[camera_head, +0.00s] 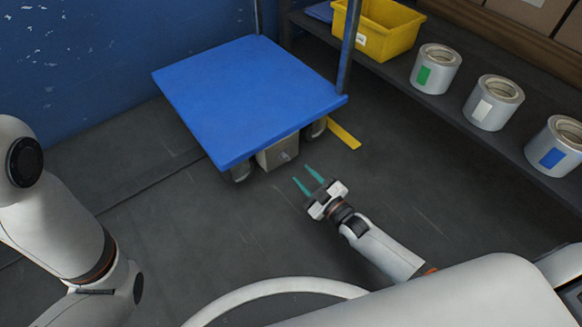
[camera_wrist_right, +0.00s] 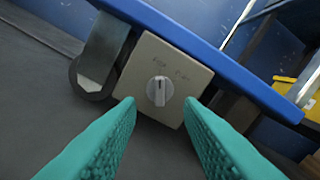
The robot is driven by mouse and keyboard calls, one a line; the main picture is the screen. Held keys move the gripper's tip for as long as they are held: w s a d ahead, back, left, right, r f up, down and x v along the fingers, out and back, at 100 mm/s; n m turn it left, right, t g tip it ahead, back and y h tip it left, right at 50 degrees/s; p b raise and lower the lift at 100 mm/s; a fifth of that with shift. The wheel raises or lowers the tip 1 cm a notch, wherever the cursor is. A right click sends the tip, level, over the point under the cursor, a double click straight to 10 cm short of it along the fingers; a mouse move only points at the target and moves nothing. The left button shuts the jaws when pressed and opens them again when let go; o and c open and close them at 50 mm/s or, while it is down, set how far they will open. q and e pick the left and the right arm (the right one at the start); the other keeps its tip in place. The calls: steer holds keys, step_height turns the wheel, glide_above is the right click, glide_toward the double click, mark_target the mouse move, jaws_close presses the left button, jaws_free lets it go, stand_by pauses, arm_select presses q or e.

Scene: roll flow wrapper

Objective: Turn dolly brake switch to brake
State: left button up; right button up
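The blue dolly (camera_head: 245,92) stands on the floor near the blue wall. A beige switch box (camera_head: 278,153) hangs under its front edge. In the right wrist view, the box (camera_wrist_right: 187,75) carries a round grey knob (camera_wrist_right: 160,91) with a dark pointer mark. Two small labels stand above the knob, too blurred to read surely; the pointer looks roughly upright. My right gripper (camera_head: 308,182) is open, its teal fingers pointing at the box, short of it. In the wrist view the fingers (camera_wrist_right: 160,125) are either side of the knob, with nothing between them. My left gripper is out of view.
A dark shelf (camera_head: 440,105) on the right holds a yellow bin (camera_head: 378,28) and several rolls, one with a green label (camera_head: 437,68). A caster (camera_wrist_right: 92,75) sits left of the box. A yellow floor strip (camera_head: 344,135) lies beside the dolly. Floor before the dolly is clear.

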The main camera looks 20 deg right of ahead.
mark_target(288, 159)
steer(key=b+x, duration=0.1)
steer(key=x, duration=0.2)
steer(key=b+x, duration=0.2)
steer(key=x, duration=0.1)
steer(key=shift+f, duration=0.2)
steer(key=shift+w+a+r, duration=0.15)
steer(key=shift+w, duration=0.3)
jaws_close()
